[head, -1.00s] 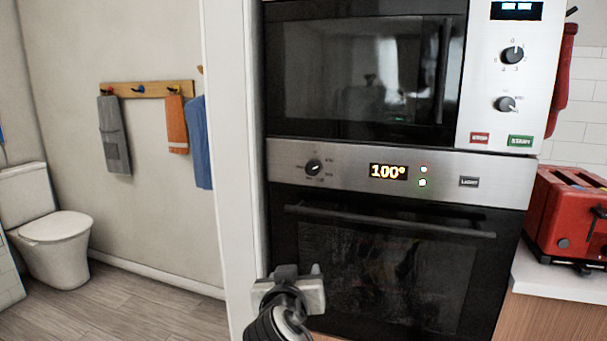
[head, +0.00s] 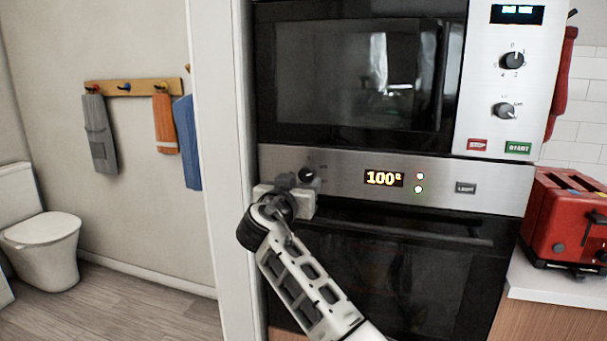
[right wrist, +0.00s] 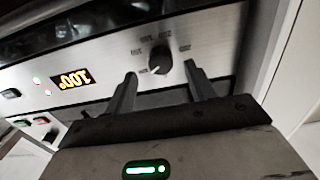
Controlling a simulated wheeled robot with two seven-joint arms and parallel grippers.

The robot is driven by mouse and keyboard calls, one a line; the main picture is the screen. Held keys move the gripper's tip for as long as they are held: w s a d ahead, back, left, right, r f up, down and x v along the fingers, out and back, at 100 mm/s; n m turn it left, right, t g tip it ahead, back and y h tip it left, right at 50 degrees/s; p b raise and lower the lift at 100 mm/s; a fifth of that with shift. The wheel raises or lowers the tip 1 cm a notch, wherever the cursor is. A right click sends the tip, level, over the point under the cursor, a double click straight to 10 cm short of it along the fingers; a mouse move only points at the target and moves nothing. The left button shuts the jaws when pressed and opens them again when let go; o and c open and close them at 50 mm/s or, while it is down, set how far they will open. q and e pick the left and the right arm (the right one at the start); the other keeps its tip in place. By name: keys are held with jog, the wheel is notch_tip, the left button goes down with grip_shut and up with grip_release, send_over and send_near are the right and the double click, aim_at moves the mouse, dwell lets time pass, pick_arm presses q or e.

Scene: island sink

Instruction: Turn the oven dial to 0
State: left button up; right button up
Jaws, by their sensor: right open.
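The oven dial (head: 307,174) is a small black round knob on the steel panel, left of the orange display (head: 384,178) that reads 100°. It is partly hidden behind my right gripper (head: 297,181) in the head view. In the right wrist view the dial (right wrist: 158,60) shows whole, with a pale pointer mark and small print around it. My right gripper (right wrist: 160,85) is open. Its two fingers point at the panel, one on each side of the dial, and nothing is between them. I cannot tell whether the fingertips touch the panel. My left gripper is not in view.
The oven door handle (head: 395,228) runs across below the panel. A microwave (head: 360,75) with its own dials sits above. A white door frame (head: 222,170) stands close on the left. A red toaster (head: 565,220) stands on the counter at the right.

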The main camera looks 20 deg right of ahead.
aim_at(305, 178)
jog(key=shift+x, duration=1.75)
jog(key=c, duration=1)
jog(key=shift+n, duration=0.3)
